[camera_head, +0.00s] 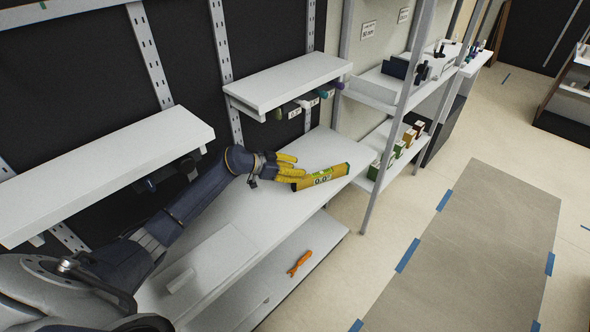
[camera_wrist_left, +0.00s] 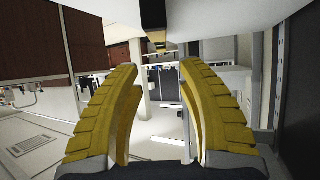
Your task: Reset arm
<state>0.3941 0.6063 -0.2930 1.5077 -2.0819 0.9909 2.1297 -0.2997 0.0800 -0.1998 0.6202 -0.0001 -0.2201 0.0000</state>
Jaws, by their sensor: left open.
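My left gripper (camera_head: 298,171) reaches in from the left over the white counter, its yellow fingers pointing right. It is open; in the left wrist view the two yellow fingers (camera_wrist_left: 163,110) stand wide apart with nothing between them. A long yellow-orange package (camera_head: 335,175) with green parts and a light label lies at the right end of the counter, just beyond the fingertips. From the head view I cannot tell whether the fingertips touch it. My right gripper is not in view.
The white counter (camera_head: 225,225) runs below my left arm. White wall shelves (camera_head: 285,82) hang above it. An orange tool (camera_head: 299,263) lies on the lower shelf. A rack with small boxes (camera_head: 397,148) stands to the right. The floor mat (camera_head: 480,250) is clear.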

